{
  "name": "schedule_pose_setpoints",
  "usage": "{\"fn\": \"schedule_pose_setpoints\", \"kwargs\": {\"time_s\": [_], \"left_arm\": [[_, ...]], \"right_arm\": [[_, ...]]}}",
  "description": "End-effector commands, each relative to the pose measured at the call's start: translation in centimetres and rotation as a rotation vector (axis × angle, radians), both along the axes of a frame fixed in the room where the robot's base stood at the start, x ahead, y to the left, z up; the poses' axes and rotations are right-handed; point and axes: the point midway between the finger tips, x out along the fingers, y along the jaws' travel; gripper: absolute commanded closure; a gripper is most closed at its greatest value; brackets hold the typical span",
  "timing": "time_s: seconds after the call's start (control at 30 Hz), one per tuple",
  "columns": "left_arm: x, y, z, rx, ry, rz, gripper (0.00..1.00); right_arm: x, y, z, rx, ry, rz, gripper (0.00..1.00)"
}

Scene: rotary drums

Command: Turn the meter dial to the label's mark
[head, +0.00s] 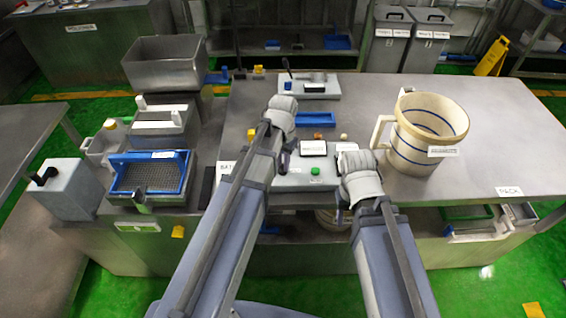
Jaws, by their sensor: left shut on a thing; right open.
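A grey box with a white label plate (313,148) and a green button (316,170) sits on the steel table, between my two arms. Behind it, a flat unit (322,88) has a dark display and a thin black lever. I cannot tell for certain which unit is the meter, and no dial mark is readable. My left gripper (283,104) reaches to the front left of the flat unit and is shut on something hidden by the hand. My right gripper (357,166) is open at the right side of the grey box.
A large cream bucket (446,119) with blue bands stands right of my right gripper. A blue tray (319,119) and small knobs lie between the two units. A blue-framed mesh tray (147,175) and steel bins stand left. The table's right part (510,125) is clear.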

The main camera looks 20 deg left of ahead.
Motion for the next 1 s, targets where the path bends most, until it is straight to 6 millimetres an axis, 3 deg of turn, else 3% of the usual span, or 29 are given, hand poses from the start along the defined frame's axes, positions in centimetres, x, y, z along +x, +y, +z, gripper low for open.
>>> {"fn": "schedule_pose_setpoints", "kwargs": {"time_s": [0.6, 1.0], "left_arm": [[-0.02, 0.0, -0.01, 0.0, 0.0, -0.579, 1.0], [-0.02, 0.0, -0.01, 0.0, 0.0, -0.86, 1.0]], "right_arm": [[0.0, 0.0, -0.01, 0.0, 0.0, 0.0, 0.5], [0.0, 0.0, -0.01, 0.0, 0.0, 0.0, 0.5]]}}
